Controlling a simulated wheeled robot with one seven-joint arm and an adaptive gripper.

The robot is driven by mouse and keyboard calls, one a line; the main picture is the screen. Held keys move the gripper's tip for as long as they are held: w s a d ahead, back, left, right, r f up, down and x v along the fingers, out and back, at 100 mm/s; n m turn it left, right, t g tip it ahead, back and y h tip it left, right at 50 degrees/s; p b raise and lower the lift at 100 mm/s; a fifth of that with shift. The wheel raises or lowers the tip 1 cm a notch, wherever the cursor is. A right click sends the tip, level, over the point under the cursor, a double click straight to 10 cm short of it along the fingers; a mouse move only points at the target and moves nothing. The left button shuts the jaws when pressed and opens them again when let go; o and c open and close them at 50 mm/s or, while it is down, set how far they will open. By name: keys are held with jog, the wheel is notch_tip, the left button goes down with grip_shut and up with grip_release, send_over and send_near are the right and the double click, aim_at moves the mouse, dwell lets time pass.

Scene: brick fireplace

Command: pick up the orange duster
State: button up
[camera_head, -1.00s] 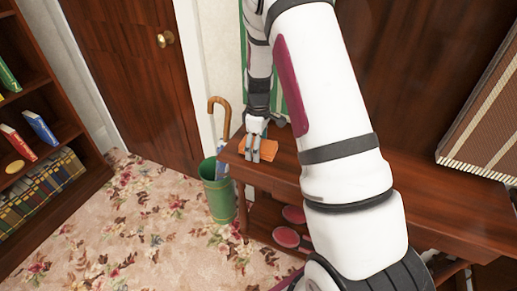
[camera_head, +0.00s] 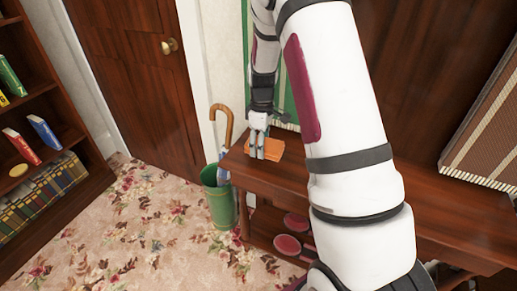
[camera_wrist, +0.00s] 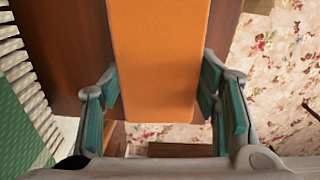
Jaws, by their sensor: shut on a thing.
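The orange duster (camera_head: 276,150) lies on the left end of the dark wooden side table. It looks flat and plain orange. In the wrist view it (camera_wrist: 160,50) runs from the top of the picture down between my fingers. My gripper (camera_head: 257,148) is at the table's left end, pointing down, and is shut on the duster. In the wrist view the green pads of my gripper (camera_wrist: 162,88) stand against both sides of the duster. I cannot tell whether the duster is lifted off the table. Part of it is hidden behind my fingers in the head view.
A green bin (camera_head: 220,198) with a cane (camera_head: 225,125) stands beside the left end of the side table (camera_head: 430,208). Red-faced round brushes (camera_head: 288,244) lie on the lower shelf. A bookshelf (camera_head: 70,115) is at the left; flowered carpet lies between.

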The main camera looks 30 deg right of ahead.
jog(key=s+r, duration=0.1)
jog(key=s, duration=1.5)
jog(key=shift+a+p, duration=0.25)
jog(key=shift+p, duration=0.15)
jog(key=shift+r, duration=0.1)
